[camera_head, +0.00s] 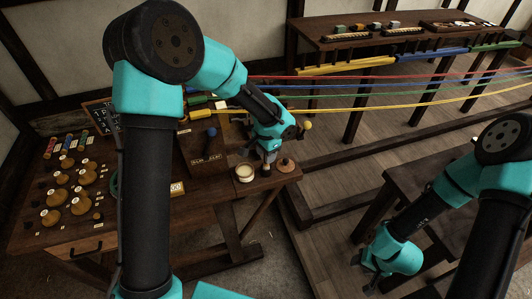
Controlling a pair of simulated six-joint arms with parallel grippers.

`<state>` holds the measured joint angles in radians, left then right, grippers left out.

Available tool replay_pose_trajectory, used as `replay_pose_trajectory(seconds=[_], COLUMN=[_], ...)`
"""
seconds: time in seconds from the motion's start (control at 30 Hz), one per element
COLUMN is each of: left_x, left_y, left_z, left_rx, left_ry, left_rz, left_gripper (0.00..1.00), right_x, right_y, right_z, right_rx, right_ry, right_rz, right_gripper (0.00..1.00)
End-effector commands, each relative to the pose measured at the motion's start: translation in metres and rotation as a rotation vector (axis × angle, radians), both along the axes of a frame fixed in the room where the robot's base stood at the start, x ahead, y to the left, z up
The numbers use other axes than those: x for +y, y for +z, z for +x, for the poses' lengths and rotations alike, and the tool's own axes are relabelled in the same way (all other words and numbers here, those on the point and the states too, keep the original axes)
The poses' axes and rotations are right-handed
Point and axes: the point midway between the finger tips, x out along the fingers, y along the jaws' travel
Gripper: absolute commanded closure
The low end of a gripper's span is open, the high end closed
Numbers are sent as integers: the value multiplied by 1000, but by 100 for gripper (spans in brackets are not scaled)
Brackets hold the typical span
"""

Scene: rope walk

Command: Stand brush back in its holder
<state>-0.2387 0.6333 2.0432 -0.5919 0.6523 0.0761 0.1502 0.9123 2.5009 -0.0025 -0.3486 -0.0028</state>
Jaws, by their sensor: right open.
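My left gripper (267,157) points down over the right end of the wooden workbench (225,190). A small brown upright piece (266,170), possibly the brush, shows at its fingertips; I cannot tell whether the fingers are closed on it. A round pot with pale contents (245,173) stands just left of the fingertips. A round brown wooden piece with a knob (286,164) sits just right of them. I cannot tell which piece is the brush's holder. My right gripper (368,265) hangs low at the right, open, far from the bench.
Several wooden spools (54,197) stand on the bench's left. A blue-topped handle (211,132) rises from a wooden box near my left arm. Red, blue, green and yellow ropes (400,100) stretch behind. A dark table (400,35) stands at the back. Floor shows between bench and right arm.

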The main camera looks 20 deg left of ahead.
Motion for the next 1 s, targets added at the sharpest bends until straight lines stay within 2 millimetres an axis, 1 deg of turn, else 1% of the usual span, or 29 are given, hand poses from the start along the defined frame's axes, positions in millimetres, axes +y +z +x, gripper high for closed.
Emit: replay_pose_trajectory(seconds=[0.3,0.47,0.57,0.9,1.0], left_x=[0,0,-1,-1,-1], left_y=[1,11,24,87,103], left_z=[0,0,1,2,2], left_rx=[-1,-2,-4,-4,-3], left_ry=[0,1,0,1,0], left_rz=[-1,0,-1,-1,-1], left_gripper=[55,55,55,55,55], right_x=[0,0,0,0,0], right_y=[0,0,0,0,0], right_z=[0,0,0,0,0], right_rx=[0,0,0,0,0], right_ry=[0,0,0,0,0], right_rz=[0,0,0,0,0], right_gripper=[57,57,57,57,57])
